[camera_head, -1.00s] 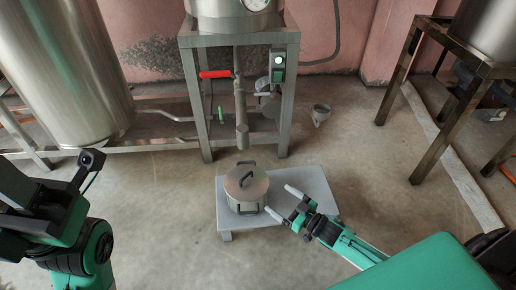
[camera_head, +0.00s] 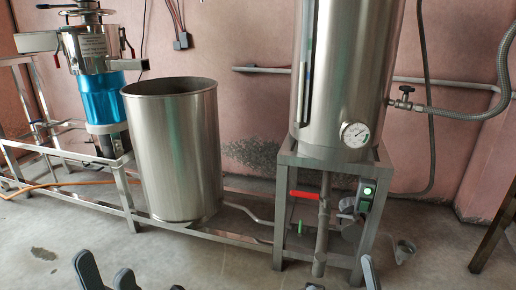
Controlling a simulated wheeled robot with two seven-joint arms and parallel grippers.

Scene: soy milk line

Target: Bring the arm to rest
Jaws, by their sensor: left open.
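The tips of my left gripper (camera_head: 106,275) show at the bottom left edge as dark grey fingers. They stand apart with nothing seen between them. A grey fingertip of my right arm (camera_head: 370,274) shows at the bottom edge, right of centre. Most of that gripper is cut off, so its opening cannot be judged. Both arms are otherwise below the view.
A steel barrel (camera_head: 175,150) stands behind on the left, beside a blue-bodied machine (camera_head: 102,98). A steel tank with a gauge (camera_head: 342,80) sits on a metal stand (camera_head: 285,215) with a red-handled valve (camera_head: 304,195).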

